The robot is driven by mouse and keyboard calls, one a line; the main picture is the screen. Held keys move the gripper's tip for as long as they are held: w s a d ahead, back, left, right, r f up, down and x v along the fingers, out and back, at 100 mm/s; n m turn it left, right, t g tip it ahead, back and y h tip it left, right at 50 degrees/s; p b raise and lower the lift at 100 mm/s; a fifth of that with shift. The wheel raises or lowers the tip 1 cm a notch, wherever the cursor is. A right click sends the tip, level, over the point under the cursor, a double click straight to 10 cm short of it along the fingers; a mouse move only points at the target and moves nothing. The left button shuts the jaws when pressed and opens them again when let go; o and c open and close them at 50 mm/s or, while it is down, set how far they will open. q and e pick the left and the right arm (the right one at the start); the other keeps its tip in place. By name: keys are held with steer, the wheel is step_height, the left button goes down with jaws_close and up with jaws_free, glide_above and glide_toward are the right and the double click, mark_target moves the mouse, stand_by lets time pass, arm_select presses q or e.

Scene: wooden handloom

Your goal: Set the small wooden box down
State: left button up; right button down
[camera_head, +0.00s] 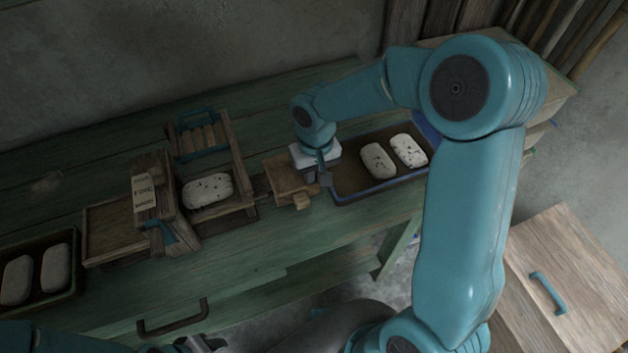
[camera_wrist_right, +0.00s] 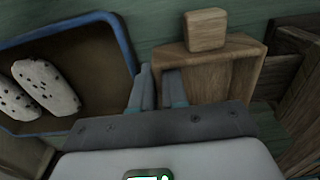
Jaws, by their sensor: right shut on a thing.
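The small wooden box (camera_head: 288,178) is between the wooden loom frame and the blue-rimmed tray, with a small block-like knob on its near side. My right gripper (camera_head: 322,177) is at its right side, pointing down. In the right wrist view the box (camera_wrist_right: 222,75) shows with its knob, and my right gripper (camera_wrist_right: 158,90) is shut on its edge, one finger outside and one inside. I cannot tell whether its base touches the bench. My left gripper (camera_head: 203,344) shows only partly at the bottom edge, and its fingers are unclear.
The blue-rimmed tray (camera_head: 345,196) with two speckled white loaf-like pieces lies right beside the box. The wooden frame (camera_head: 240,160) stands left, holding another piece. A dark tray (camera_head: 38,302) is at the far left. The green bench (camera_head: 265,240) is clear in front.

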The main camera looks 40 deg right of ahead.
steer(key=shift+f, duration=0.85)
steer(key=shift+w+d+f, duration=0.1)
steer(key=shift+d+f, duration=0.05)
steer(key=shift+f, duration=0.25)
steer(key=shift+r, duration=0.1)
steer(key=c, duration=1.2)
jaws_free()
steer(key=shift+f, duration=0.2)
steer(key=shift+o, duration=0.2)
